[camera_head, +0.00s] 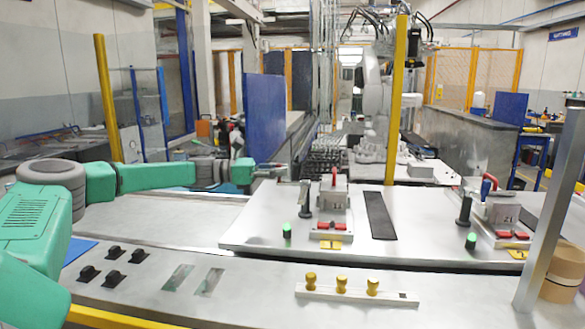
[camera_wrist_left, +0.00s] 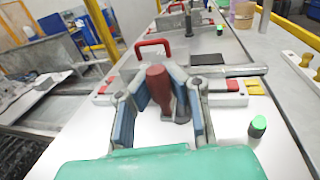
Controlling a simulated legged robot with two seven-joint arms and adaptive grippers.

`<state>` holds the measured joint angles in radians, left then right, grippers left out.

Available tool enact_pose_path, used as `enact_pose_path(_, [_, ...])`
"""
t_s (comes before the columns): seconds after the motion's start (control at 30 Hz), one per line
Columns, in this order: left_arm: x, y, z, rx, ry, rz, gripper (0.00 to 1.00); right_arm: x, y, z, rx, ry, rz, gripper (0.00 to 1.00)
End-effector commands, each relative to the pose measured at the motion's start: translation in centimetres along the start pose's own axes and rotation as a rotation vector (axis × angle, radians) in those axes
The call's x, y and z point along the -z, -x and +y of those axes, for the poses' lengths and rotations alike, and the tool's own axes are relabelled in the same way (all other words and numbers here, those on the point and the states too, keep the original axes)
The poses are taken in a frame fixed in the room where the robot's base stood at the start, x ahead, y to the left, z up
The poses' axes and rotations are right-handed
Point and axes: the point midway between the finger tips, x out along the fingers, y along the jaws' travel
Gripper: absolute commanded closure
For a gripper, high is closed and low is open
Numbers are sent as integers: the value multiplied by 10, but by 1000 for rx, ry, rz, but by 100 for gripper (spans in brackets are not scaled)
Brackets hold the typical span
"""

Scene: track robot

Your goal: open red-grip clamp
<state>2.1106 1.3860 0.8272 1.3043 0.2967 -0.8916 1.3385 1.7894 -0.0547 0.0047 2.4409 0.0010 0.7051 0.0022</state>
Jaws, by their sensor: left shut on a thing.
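A clamp fixture (camera_head: 334,207) with a red U-shaped handle (camera_head: 334,176) and a black upright post (camera_head: 305,199) stands on the metal plate in the head view. In the left wrist view, a red grip (camera_wrist_left: 158,86) stands upright between the fingers of my left gripper (camera_wrist_left: 166,100), which is shut on it. The red U-shaped handle (camera_wrist_left: 153,47) shows just beyond. In the head view my left gripper (camera_head: 284,171) reaches in from the left beside the fixture. There the red grip is too small or hidden to make out. My right gripper is not in view.
A second, similar fixture (camera_head: 501,212) stands to the right on the bench. Green buttons (camera_head: 287,231) and yellow knobs (camera_head: 342,283) lie nearer the front. A yellow post (camera_head: 397,110) rises behind the plate, and a metal post (camera_head: 552,210) stands at right.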

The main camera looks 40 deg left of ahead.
Motion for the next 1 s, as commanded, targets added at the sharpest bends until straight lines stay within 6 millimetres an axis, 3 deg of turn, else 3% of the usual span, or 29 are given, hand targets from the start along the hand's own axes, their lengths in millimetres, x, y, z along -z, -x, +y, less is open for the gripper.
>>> enact_pose_path(0.27, [1, 5, 5, -15, 1, -2, 100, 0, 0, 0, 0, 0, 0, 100])
enact_pose_path(0.37, [0, 5, 4, -14, 1, -2, 66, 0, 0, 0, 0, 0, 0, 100])
enact_pose_path(0.4, [0, 4, 4, -13, 1, -2, 63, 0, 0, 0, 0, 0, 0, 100])
enact_pose_path(0.77, [-2, 1, 0, -5, -3, 2, 63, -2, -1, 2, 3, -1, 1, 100])
enact_pose_path(0.87, [-3, 12, 0, -8, -4, -1, 63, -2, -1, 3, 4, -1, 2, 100])
enact_pose_path(1.0, [-1, 42, 2, -11, -2, -4, 63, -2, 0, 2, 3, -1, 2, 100])
